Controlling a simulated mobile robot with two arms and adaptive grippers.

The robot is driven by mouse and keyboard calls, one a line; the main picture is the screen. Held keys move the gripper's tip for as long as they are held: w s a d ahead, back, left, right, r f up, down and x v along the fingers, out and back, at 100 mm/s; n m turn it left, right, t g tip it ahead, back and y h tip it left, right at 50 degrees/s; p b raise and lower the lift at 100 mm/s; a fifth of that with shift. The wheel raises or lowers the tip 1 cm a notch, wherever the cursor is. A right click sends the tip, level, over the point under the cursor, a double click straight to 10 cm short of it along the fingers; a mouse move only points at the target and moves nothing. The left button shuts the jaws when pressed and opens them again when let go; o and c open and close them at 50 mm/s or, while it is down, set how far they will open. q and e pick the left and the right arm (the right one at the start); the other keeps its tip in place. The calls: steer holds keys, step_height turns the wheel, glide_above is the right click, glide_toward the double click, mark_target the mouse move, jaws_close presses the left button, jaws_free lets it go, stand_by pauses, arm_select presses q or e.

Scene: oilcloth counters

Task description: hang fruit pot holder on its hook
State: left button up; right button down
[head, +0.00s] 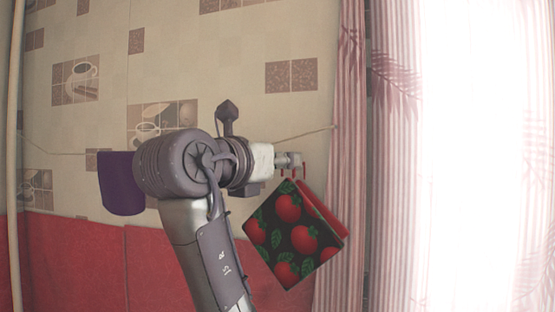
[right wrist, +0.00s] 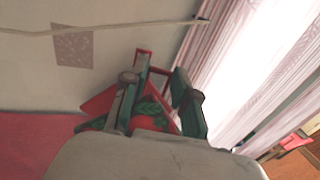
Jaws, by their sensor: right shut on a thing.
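The fruit pot holder (head: 296,236), dark with red fruit and green leaves and a red edge, hangs tilted below my right gripper (head: 293,163) in the head view. In the right wrist view my right gripper (right wrist: 157,92) is shut on the pot holder (right wrist: 148,118), which shows between and behind the fingers. Small red curved pieces (head: 299,173) show by the fingertips; I cannot tell whether they are hooks or the pot holder's loop. A thin line (head: 315,132) runs along the wall just above the gripper. My left gripper is not in view.
A purple cloth (head: 119,184) hangs on the wall at the left, partly hidden by my right arm. A pink striped curtain (head: 345,80) and a bright window stand close at the right. A red surface (head: 70,265) spans the lower left.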

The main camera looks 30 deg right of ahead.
steer(key=shift+w+d+f, duration=0.1)
steer(key=shift+w+d, duration=0.9)
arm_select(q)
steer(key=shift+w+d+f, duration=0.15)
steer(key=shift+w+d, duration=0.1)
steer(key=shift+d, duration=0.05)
arm_select(e)
steer(key=shift+w+d+f, duration=0.25)
steer(key=shift+d+f, duration=0.1)
steer(key=shift+f, duration=0.05)
